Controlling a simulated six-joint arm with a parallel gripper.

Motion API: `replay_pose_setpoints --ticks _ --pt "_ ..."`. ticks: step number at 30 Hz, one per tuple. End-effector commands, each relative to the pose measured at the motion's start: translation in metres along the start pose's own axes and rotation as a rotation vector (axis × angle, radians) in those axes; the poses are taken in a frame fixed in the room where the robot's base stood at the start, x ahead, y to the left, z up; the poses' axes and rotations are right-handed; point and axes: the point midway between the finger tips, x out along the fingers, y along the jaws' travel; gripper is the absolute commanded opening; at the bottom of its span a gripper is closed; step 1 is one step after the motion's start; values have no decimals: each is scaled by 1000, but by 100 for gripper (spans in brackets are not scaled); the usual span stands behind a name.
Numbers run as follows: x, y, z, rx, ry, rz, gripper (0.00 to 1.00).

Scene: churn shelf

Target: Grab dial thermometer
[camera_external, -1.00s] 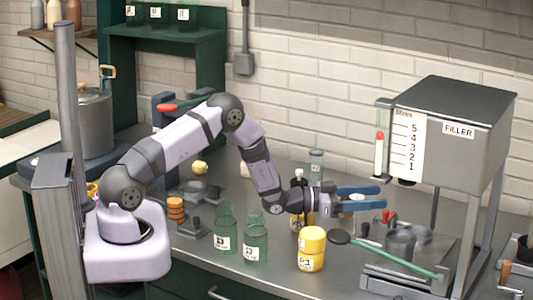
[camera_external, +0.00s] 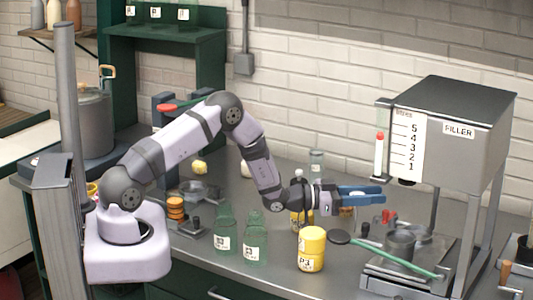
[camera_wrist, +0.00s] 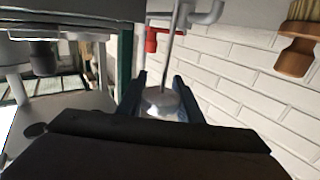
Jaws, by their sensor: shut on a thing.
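The dial thermometer (camera_wrist: 161,102) shows in the wrist view as a pale round head with a thin grey stem running up from it. It sits between the two dark blue fingers of my gripper (camera_wrist: 160,88), which is shut on its head. In the external view my gripper (camera_external: 362,195) reaches right, low above the counter, with its blue fingers close together. The thermometer is largely hidden by the fingers there.
The filler machine (camera_external: 450,125) stands to the right. A yellow jar (camera_external: 312,250) and green bottles (camera_external: 255,240) stand in front of my gripper. A dark bottle (camera_external: 300,218) is close beside my wrist. A green-handled tool (camera_external: 390,256) lies at right.

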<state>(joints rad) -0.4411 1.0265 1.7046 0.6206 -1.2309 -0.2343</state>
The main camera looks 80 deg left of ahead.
Motion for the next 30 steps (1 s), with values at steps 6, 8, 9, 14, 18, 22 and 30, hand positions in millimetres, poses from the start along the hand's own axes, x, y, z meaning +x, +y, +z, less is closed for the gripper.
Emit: replay_pose_setpoints --ticks 6,8,9,14,18,22,30 --pt "0 0 -20 3 3 0 11" --pt "0 0 -29 2 3 0 11" --pt "0 0 -34 3 3 0 11" --pt "0 0 -59 4 4 1 11" --pt "0 0 -76 3 3 0 11" --pt "0 0 -86 1 1 1 11" --pt "0 0 -93 0 -1 0 11"
